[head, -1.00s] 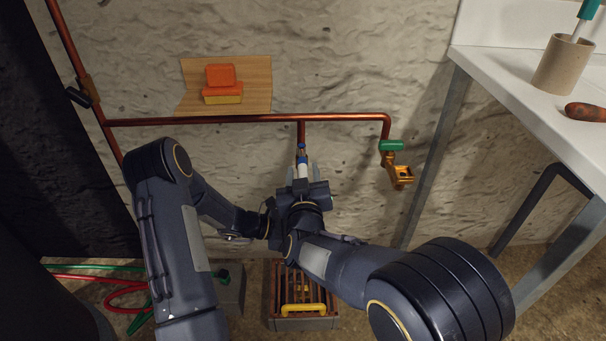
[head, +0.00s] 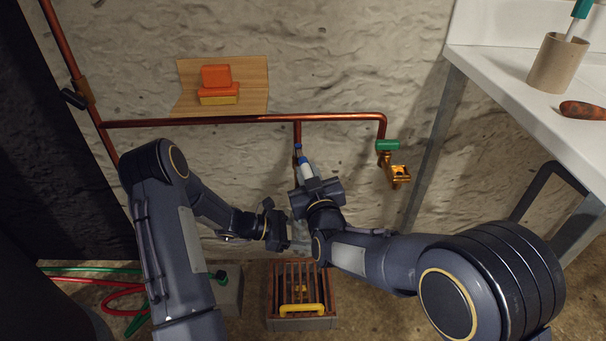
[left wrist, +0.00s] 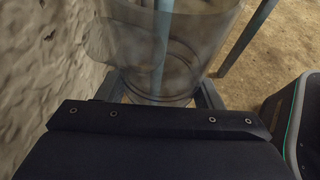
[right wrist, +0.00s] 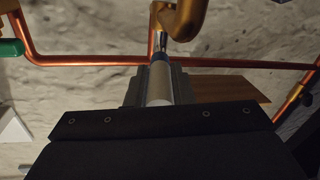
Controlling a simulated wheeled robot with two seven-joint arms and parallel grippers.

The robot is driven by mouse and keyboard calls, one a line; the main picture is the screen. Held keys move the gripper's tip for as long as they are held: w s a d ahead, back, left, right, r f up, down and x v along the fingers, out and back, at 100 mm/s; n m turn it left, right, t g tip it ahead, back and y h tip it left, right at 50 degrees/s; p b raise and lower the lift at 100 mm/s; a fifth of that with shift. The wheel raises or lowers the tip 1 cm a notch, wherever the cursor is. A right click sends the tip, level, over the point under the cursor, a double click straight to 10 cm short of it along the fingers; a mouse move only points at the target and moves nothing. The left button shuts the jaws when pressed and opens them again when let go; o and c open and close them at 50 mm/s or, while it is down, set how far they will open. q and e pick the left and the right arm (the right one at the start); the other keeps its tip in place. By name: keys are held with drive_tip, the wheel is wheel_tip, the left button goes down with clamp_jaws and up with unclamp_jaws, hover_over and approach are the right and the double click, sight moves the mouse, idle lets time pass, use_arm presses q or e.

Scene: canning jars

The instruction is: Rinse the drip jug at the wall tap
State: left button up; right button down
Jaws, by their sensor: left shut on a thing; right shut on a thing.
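The clear drip jug (left wrist: 195,45) fills the upper part of the left wrist view; in the head view only a faint part (head: 300,234) shows. My left gripper (head: 286,238) is shut on it, low in front of the wall. A pale bluish strip (left wrist: 162,45) runs vertically at the jug; I cannot tell whether it is water. My right gripper (head: 310,182) is shut on a white handle with a blue collar (head: 306,168). In the right wrist view the handle (right wrist: 160,82) has a metal stem meeting the brass wall tap (right wrist: 180,18).
A second brass tap (head: 397,172) with a green handle hangs at the right end of the copper pipe (head: 230,119). A wooden shelf (head: 255,85) holds orange and yellow blocks (head: 217,77). A slatted grate (head: 302,280) is below. A white bench (head: 500,75) stands right.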

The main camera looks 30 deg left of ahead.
idle(0.3)
drive_tip(key=c, duration=1.3)
unclamp_jaws()
drive_tip(key=shift+d, duration=0.1)
drive_tip(key=v, duration=1.2)
drive_tip(key=shift+w, duration=0.1)
